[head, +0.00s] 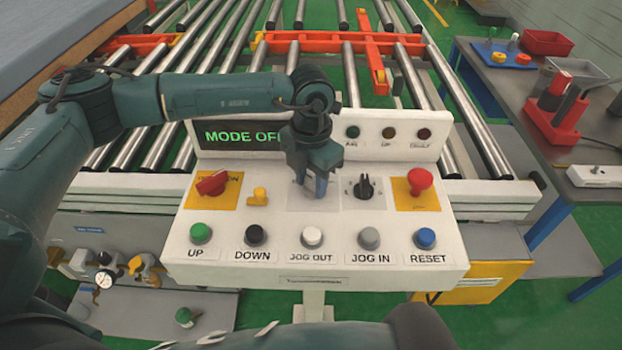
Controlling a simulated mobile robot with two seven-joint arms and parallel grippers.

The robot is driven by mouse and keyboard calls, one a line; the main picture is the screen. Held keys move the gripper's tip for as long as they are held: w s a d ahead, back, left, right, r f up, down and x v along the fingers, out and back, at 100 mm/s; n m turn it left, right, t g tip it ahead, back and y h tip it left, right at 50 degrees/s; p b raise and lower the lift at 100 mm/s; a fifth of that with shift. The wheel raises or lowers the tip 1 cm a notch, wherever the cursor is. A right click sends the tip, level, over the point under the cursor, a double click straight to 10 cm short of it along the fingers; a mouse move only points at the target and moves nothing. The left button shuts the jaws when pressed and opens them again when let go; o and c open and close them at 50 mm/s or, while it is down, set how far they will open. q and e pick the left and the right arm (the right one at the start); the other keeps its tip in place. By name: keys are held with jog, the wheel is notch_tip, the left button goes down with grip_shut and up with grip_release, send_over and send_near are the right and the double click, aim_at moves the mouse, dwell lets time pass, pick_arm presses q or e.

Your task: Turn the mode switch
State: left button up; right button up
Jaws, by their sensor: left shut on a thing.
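My left gripper (312,187) points straight down onto the middle of the white control panel (330,268). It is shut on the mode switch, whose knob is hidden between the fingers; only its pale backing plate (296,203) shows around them. The display (235,136) behind shows green text reading "MODE OF", with its end covered by my wrist. My right gripper is out of view.
Beside the fingers are a small yellow control (260,195) and a black knob (365,187). A red rotary switch (212,182) and a red mushroom button (419,180) sit farther out. Several push buttons line the front. Rollers (350,76) lie behind.

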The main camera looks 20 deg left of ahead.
aim_at(310, 179)
pick_arm(q)
jog(key=m+b, duration=0.2)
jog(key=b, duration=0.1)
jog(key=shift+w+a+f+m, duration=0.1)
jog(key=shift+f+m, duration=0.1)
jog(key=shift+m, duration=0.2)
jog(key=m+b, duration=0.3)
jog(key=shift+w, duration=0.1)
jog(key=shift+r+m+b, duration=0.15)
jog(key=shift+m+b, duration=0.7)
jog(key=shift+m, duration=0.25)
jog(key=shift+a+m+b, duration=0.1)
jog(key=shift+m+b, duration=0.3)
jog(key=shift+m, duration=0.2)
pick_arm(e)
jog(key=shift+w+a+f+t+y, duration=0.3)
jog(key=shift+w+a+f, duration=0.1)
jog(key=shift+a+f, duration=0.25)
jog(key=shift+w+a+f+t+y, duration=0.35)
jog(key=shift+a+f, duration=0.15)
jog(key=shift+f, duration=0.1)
pick_arm(q)
jog(key=shift+r, duration=0.15)
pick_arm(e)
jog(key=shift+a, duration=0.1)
pick_arm(q)
jog(key=o, duration=1)
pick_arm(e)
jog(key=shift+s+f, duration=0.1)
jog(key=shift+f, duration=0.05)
